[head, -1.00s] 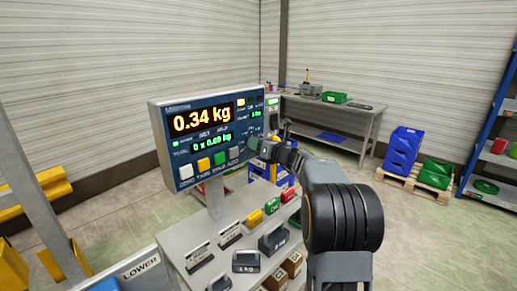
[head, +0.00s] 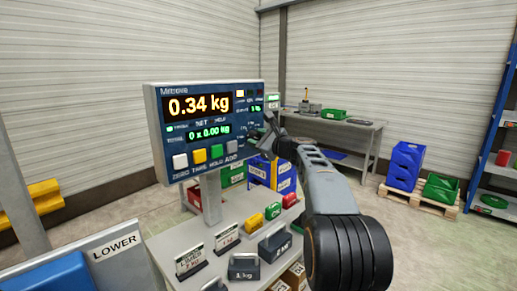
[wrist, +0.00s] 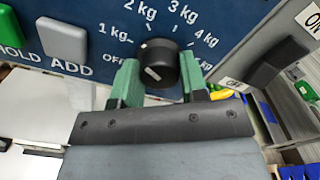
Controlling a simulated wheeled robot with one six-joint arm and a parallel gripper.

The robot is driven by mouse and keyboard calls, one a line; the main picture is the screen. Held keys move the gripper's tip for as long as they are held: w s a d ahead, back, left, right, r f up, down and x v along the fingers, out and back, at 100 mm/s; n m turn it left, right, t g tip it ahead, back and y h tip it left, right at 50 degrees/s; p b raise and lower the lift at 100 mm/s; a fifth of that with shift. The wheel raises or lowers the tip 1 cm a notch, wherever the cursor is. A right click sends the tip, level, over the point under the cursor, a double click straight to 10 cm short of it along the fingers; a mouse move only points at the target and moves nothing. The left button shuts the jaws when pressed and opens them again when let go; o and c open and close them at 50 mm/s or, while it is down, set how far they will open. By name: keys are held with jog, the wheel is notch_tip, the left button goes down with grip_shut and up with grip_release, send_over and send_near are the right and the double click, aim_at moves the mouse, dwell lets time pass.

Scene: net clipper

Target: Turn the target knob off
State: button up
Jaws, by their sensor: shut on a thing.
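The target knob (wrist: 158,60) is black with a white pointer bar, on the blue scale panel (wrist: 75,14). In the wrist view it sits between the two green fingertips of my gripper (wrist: 159,75), which are shut on its sides. Marks OFF, 1 kg, 2 kg, 3 kg and 4 kg ring it, with OFF at its left. The bar is on the knob's lower-left face; its exact setting is hard to tell. In the head view my gripper (head: 264,133) is at the panel's lower right and covers the knob. The display (head: 199,105) reads 0.34 kg.
White, yellow, green and grey buttons (head: 199,157) line the panel's lower edge, left of my gripper. A black rocker switch (wrist: 281,62) is on the right in the wrist view. Weights (head: 243,267) and colored blocks stand on the table (head: 164,237) below.

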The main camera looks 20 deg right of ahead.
jog(key=n+b, duration=0.4)
jog(key=n, duration=0.2)
jog(key=shift+n+b, duration=0.3)
jog(key=shift+b, duration=0.05)
jog(key=n, duration=0.1)
jog(key=n+b, duration=0.2)
jog(key=shift+r+n, duration=0.25)
jog(key=shift+n, duration=0.45)
jog(key=shift+r+b, duration=0.15)
jog(key=shift+b, duration=0.15)
jog(key=o, duration=0.9)
jog(key=shift+w+f, duration=0.15)
jog(key=shift+f, duration=0.1)
